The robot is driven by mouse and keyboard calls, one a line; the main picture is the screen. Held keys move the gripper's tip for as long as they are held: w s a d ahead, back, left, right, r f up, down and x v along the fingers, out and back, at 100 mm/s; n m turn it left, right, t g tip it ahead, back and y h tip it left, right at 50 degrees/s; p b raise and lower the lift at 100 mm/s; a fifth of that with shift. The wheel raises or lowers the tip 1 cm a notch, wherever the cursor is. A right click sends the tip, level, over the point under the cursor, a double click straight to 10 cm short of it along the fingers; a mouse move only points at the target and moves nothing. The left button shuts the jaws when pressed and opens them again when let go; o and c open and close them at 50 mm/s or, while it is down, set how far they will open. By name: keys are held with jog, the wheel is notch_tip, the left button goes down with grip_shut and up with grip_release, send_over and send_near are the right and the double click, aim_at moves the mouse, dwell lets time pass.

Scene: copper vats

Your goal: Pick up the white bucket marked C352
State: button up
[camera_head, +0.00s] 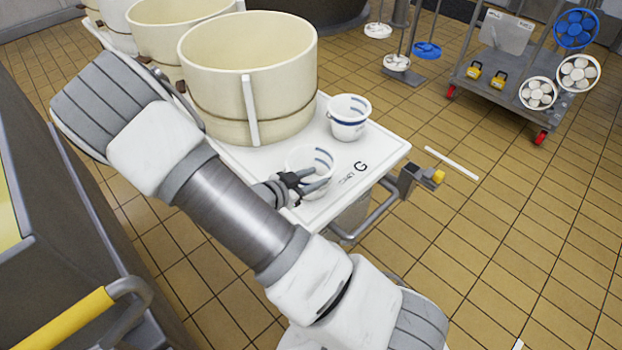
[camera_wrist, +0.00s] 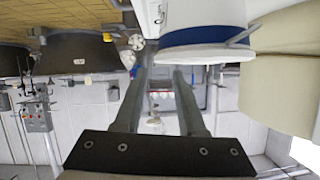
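Two white buckets with blue stripes stand on a white cart top (camera_head: 375,160). The near bucket (camera_head: 312,158) is beside my gripper (camera_head: 306,186), whose dark fingers are in front of it and hide part of its side. The far bucket (camera_head: 348,118) stands upright a little behind and to the right. In the wrist view my gripper (camera_wrist: 160,75) has its two fingers apart with nothing clearly between them. A white bucket with a blue band (camera_wrist: 205,38) fills the top there, outside the finger gap. I cannot read C352 on either bucket.
A large cream vat (camera_head: 235,85) stands on the cart behind the buckets, with more vats further left. A metal handle (camera_head: 370,215) juts from the cart's front. A grey trolley with wheels (camera_head: 510,80) is at upper right. The tiled floor at right is mostly clear.

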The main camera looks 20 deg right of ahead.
aim_at(324, 176)
jog(key=b+x, duration=0.1)
jog(key=x, duration=0.1)
jog(key=b+x, duration=0.1)
jog(key=x, duration=0.2)
jog(key=shift+a+f, duration=0.2)
jog(key=shift+f, duration=0.15)
grip_shut()
dwell(1.0)
